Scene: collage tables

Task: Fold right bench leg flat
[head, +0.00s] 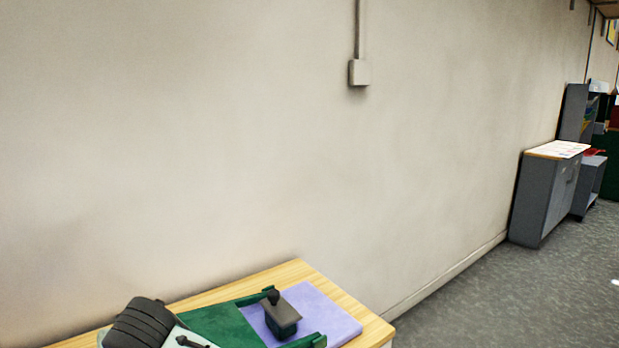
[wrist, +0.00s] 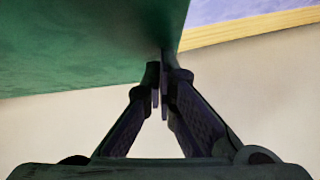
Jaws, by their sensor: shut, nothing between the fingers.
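A green flat panel (head: 222,325), which looks like part of the bench, lies on the table in the head view. A green bar (head: 252,298) runs along its far side, and a second green piece (head: 306,342) shows at the bottom edge. I cannot tell for certain which piece is the right leg. In the wrist view a large green surface (wrist: 80,45) fills the upper left. My gripper (wrist: 161,82) is shut and empty, its tips close to the edge of that surface. Whether they touch it is unclear.
A purple mat (head: 330,308) lies on the wooden table (head: 372,332). A wall (head: 200,150) rises behind the table. A grey cabinet (head: 545,195) stands far right, with open floor before it.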

